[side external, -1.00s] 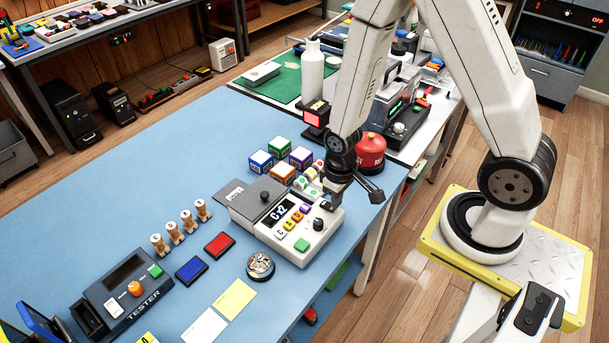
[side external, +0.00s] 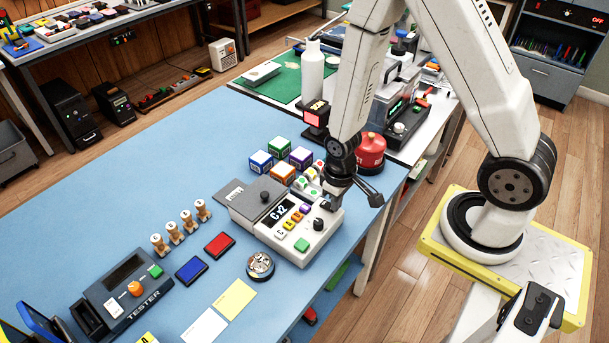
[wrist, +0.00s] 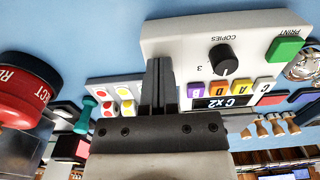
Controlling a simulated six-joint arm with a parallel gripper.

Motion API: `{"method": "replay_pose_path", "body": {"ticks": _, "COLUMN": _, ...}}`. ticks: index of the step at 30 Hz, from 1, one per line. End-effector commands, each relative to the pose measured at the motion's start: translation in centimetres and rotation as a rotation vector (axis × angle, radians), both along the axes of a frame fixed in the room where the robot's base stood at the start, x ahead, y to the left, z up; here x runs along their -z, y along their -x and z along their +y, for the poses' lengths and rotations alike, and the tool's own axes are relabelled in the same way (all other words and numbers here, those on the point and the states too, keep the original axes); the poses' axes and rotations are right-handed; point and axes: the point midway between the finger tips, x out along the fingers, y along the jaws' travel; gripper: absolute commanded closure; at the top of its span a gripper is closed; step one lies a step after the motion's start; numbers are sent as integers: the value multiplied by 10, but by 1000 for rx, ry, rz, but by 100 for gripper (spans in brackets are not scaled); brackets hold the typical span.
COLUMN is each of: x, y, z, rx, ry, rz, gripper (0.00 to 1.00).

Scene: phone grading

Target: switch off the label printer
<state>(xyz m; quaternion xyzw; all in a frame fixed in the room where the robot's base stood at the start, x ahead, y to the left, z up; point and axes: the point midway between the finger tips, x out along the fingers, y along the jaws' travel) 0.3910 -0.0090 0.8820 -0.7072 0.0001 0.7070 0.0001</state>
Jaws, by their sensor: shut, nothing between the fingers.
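The label printer (side external: 321,241) is a white box on the blue table in the side view. It has a small display reading C×2, coloured letter buttons, a black copies dial (side external: 318,224) and a green print button (side external: 301,244). In the wrist view the printer (wrist: 185,40) appears upside down, with its dial (wrist: 223,58) and display (wrist: 222,102). My gripper (side external: 329,206) is shut and empty at the printer's far right end. In the wrist view its fingertips (wrist: 158,62) overlap the printer's end beside the dial. Contact cannot be told. The fingers hide part of that end, and I cannot make out a power switch.
A tray of coloured buttons (side external: 309,178) and several coloured cubes (side external: 279,146) stand close behind the printer. A red round device (side external: 371,150) is beyond my gripper. A tester (side external: 126,288), wooden pegs (side external: 172,232) and coloured pads lie left. The blue table's middle is clear.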

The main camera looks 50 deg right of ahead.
Motion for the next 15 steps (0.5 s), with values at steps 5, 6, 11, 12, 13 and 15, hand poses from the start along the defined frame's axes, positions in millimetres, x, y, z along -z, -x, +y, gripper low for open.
{"method": "replay_pose_path", "body": {"ticks": 5, "x": 2, "y": 0, "z": 0, "rx": 0, "ry": 0, "rz": 1, "gripper": 100}}
{"method": "replay_pose_path", "body": {"ticks": 6, "x": 3, "y": 0, "z": 0, "rx": 0, "ry": 0, "rz": 1, "gripper": 100}}
{"method": "replay_pose_path", "body": {"ticks": 11, "x": 4, "y": 0, "z": 0, "rx": 0, "ry": 0, "rz": 1, "gripper": 100}}
{"method": "replay_pose_path", "body": {"ticks": 12, "x": 4, "y": 0, "z": 0, "rx": 0, "ry": 0, "rz": 1, "gripper": 100}}
{"method": "replay_pose_path", "body": {"ticks": 13, "x": 4, "y": 0, "z": 0, "rx": 0, "ry": 0, "rz": 0, "gripper": 100}}
{"method": "replay_pose_path", "body": {"ticks": 15, "x": 3, "y": 0, "z": 0, "rx": 0, "ry": 0, "rz": 0, "gripper": 100}}
